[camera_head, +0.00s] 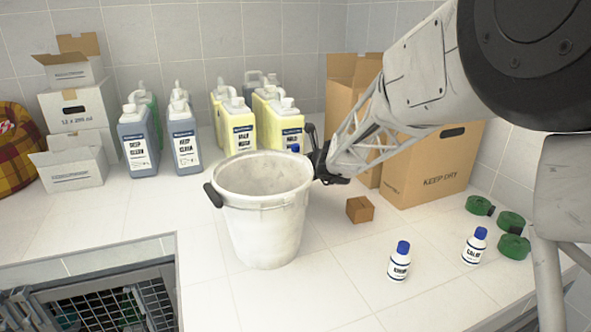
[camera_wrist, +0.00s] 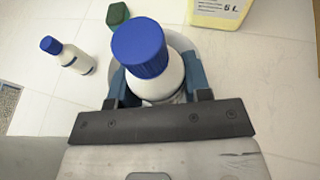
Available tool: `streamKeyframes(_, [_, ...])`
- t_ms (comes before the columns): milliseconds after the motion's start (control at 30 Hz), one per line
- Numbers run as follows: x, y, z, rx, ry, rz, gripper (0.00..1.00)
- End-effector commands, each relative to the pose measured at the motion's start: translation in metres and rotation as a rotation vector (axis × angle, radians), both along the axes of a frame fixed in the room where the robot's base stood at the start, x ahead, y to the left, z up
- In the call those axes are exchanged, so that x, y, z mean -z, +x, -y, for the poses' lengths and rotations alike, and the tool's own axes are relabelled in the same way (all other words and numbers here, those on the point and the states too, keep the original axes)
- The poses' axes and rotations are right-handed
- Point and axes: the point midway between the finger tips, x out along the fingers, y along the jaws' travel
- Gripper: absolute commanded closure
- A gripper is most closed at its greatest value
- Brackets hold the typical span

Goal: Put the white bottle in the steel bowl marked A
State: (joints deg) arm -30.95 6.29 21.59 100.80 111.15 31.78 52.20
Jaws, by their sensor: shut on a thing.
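My gripper (camera_head: 313,160) is behind the white bucket's right rim in the head view. In the wrist view my gripper (camera_wrist: 158,84) is shut on a white bottle (camera_wrist: 165,86) with a ribbed blue cap. Only its blue cap (camera_head: 295,148) shows in the head view; the bucket hides the rest. A pale grey round shape (camera_wrist: 183,43) shows behind the held bottle in the wrist view. It may be a bowl, but I cannot tell. No mark A is readable. Two other white bottles with blue caps (camera_head: 400,262) (camera_head: 474,247) stand upright at the front right.
The white bucket (camera_head: 262,225) blocks the view of the counter behind it. Yellow jugs (camera_head: 240,127) and blue-grey jugs (camera_head: 137,142) stand at the back. A small brown box (camera_head: 360,209), cardboard cartons (camera_head: 433,165) and green rolls (camera_head: 512,222) are at right. The front counter is mostly clear.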

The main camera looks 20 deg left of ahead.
Motion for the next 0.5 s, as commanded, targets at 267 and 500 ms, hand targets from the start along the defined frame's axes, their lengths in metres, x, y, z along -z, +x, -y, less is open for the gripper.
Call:
streamKeyframes(267, [0.0152, 0.0001, -0.0001, -0.001, 0.0, 0.002, 0.86])
streamKeyframes(500, [0.0156, 0.0001, 0.0, 0.0, 0.0, 0.001, 0.86])
